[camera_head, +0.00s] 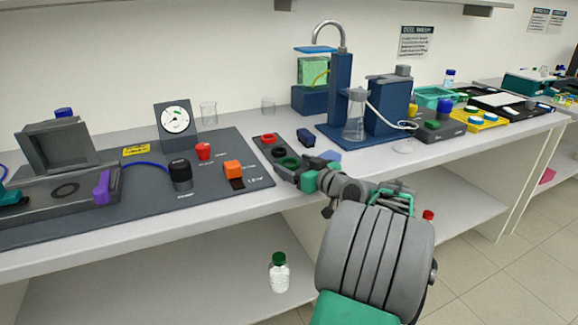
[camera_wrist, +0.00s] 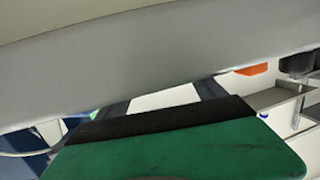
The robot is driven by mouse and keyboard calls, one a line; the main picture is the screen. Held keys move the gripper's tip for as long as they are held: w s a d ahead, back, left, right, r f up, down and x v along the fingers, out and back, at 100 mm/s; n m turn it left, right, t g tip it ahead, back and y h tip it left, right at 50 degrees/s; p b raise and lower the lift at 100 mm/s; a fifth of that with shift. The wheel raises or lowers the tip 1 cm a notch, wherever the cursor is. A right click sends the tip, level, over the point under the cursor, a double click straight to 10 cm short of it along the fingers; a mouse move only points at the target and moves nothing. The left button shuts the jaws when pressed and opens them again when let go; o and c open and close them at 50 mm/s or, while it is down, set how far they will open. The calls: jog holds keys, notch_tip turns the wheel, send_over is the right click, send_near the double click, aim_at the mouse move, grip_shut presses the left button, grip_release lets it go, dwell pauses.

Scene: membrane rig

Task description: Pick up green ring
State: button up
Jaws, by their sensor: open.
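A small dark tray (camera_head: 258,142) on the bench holds a red ring (camera_head: 268,138), a dark ring (camera_head: 278,152) and the green ring (camera_head: 288,161) at its near end. My gripper (camera_head: 284,174) is open at the near edge of this tray, just in front of the green ring. Whether it touches the ring cannot be told. My arm comes in from the lower right. In the wrist view, a large grey shape and a green part cover most of the picture, and I cannot make out the ring there.
Behind right stands a blue rig with a flask (camera_head: 355,118). A bottle (camera_head: 279,272) stands on the shelf below.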

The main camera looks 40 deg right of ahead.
jog(key=shift+w, duration=0.35)
jog(key=c, duration=1.4)
jog(key=shift+r, duration=0.5)
notch_tip(320, 180, up, 3)
jog(key=shift+s+f+p, duration=0.15)
jog(key=shift+p, duration=0.15)
jog(key=s+a+r, duration=0.2)
jog(key=s+r, duration=0.1)
jog(key=s+a+r, duration=0.3)
jog(key=s, duration=0.1)
jog(key=s+a+r, duration=0.3)
jog(key=s, duration=0.1)
jog(key=shift+s+a+r+p, duration=0.1)
jog(key=shift+r+p, duration=0.05)
jog(key=shift+p, duration=0.2)
